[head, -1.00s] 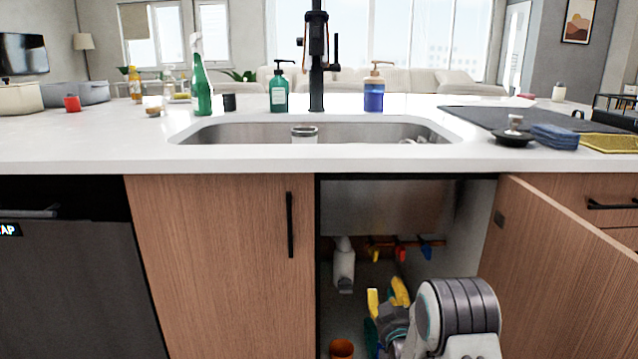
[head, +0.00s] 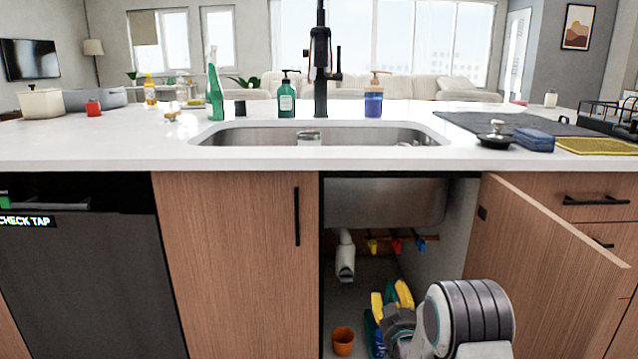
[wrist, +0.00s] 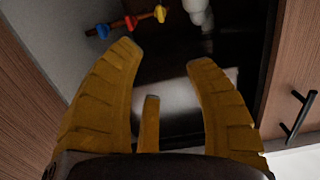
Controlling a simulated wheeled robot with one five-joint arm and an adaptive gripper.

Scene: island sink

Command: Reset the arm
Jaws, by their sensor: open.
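My gripper (wrist: 166,60) is open, with its yellow fingers spread and nothing between them in the wrist view. In the head view my gripper (head: 391,296) shows small and partly hidden behind my own arm, at the open cabinet under the sink. In the wrist view the fingers point into the dark cabinet, apart from the pipe and valves.
The open cabinet door (head: 545,235) stands to the right of my arm. Inside are a white drain pipe (head: 345,257), coloured valves (head: 397,246) and an orange cup (head: 343,341) on the cabinet floor. The sink (head: 250,136) and counter (head: 90,150) lie above.

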